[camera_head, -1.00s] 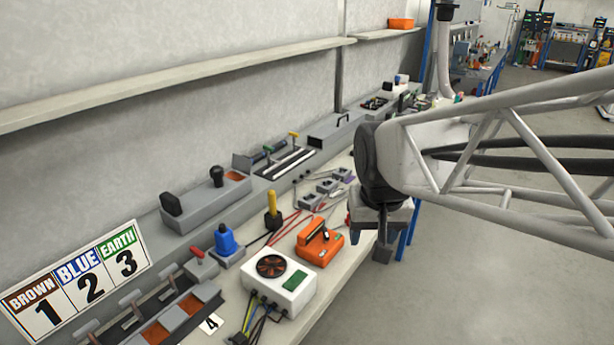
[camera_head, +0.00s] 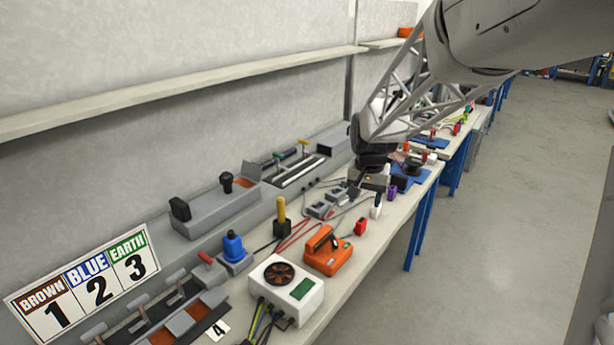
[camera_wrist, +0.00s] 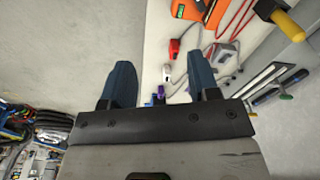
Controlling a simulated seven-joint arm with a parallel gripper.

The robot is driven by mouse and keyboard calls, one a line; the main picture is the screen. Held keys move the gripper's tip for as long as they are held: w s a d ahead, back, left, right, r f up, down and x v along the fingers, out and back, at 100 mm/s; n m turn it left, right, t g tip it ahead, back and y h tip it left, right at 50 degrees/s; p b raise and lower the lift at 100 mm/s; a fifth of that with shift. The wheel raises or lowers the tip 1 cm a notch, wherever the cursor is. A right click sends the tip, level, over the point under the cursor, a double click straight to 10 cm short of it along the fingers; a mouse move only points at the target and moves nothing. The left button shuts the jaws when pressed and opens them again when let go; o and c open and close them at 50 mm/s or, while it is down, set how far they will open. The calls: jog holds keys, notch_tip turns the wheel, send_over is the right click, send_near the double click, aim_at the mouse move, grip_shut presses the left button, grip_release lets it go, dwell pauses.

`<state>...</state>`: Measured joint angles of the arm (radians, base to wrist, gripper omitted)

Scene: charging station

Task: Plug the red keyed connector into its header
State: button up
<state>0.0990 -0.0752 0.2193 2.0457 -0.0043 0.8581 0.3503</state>
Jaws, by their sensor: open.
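The red connector (camera_head: 361,227) sits on the bench near its front edge, right of the orange device. In the wrist view, the red connector (camera_wrist: 174,48) shows beyond the space between my fingertips, nearer the right one. My gripper (camera_head: 373,187) is over the bench behind it, apart from it. In the wrist view, my gripper (camera_wrist: 160,65) has its two blue fingers wide apart with nothing held. Several small grey blocks (camera_head: 318,209) with cables stand left of my gripper; I cannot tell which one is the red connector's header.
A white connector (camera_head: 377,210) and a purple one (camera_head: 392,190) stand close to my gripper. The orange device (camera_head: 325,252) and the white fan box (camera_head: 284,288) occupy the nearer bench. A yellow-handled tool (camera_head: 281,215) rises behind. The floor beyond the front edge is clear.

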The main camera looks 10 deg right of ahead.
jog(key=w+d+f+m, duration=0.1)
jog(key=w+d+f, duration=0.2)
jog(key=w+f, duration=0.5)
jog(key=m+g, duration=0.1)
jog(key=m, duration=0.1)
send_over(362, 221)
jog(key=f, duration=0.9)
jog(key=shift+w+f, duration=0.2)
jog(key=shift+f, duration=0.2)
jog(key=shift+f, duration=1.25)
jog(key=shift+s+f, duration=0.1)
jog(key=shift+f, duration=2.5)
